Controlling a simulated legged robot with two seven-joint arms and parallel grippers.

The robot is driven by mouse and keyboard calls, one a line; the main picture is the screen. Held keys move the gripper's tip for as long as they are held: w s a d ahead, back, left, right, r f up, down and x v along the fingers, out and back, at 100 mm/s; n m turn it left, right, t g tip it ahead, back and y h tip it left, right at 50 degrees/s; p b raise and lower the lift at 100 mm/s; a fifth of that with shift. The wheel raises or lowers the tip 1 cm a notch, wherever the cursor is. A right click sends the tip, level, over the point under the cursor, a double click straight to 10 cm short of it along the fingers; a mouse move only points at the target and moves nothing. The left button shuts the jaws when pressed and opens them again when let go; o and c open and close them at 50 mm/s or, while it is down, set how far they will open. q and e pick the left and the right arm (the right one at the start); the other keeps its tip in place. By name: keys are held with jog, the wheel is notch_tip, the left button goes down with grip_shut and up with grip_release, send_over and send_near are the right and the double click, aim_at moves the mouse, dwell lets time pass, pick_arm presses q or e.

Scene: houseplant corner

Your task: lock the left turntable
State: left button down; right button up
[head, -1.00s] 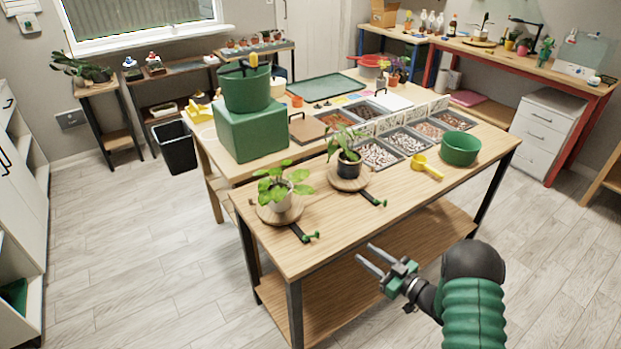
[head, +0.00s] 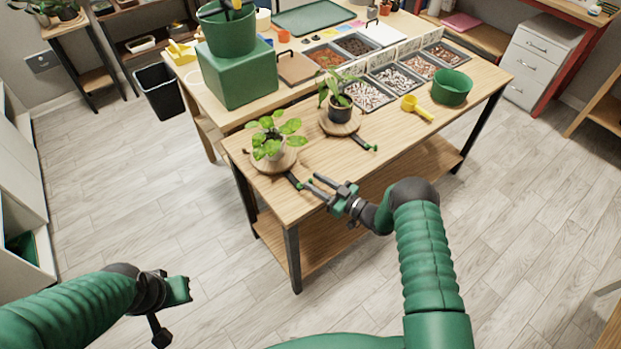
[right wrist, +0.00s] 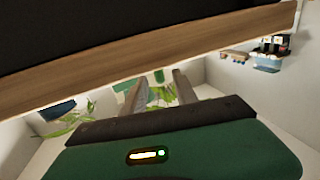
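The left turntable (head: 289,164) is a round wooden disc near the table's front left corner, with a leafy plant in a white pot (head: 275,153) on it. A dark lever (head: 292,179) with a green knob (head: 308,182) sticks out from it toward the front edge. My right gripper (head: 312,184) is open, its two fingers apart at the table's front edge, close to the knob. Whether it touches the knob I cannot tell. In the right wrist view both fingers (right wrist: 158,88) show apart below a wooden edge. My left gripper (head: 175,310) hangs low at left, off the table; its fingers are unclear.
The right turntable (head: 326,127) holds a plant in a dark pot, and its own lever (head: 363,143) points to the front right. Floor in front is clear.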

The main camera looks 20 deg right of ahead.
jog(key=shift+x, duration=1.2)
grip_shut()
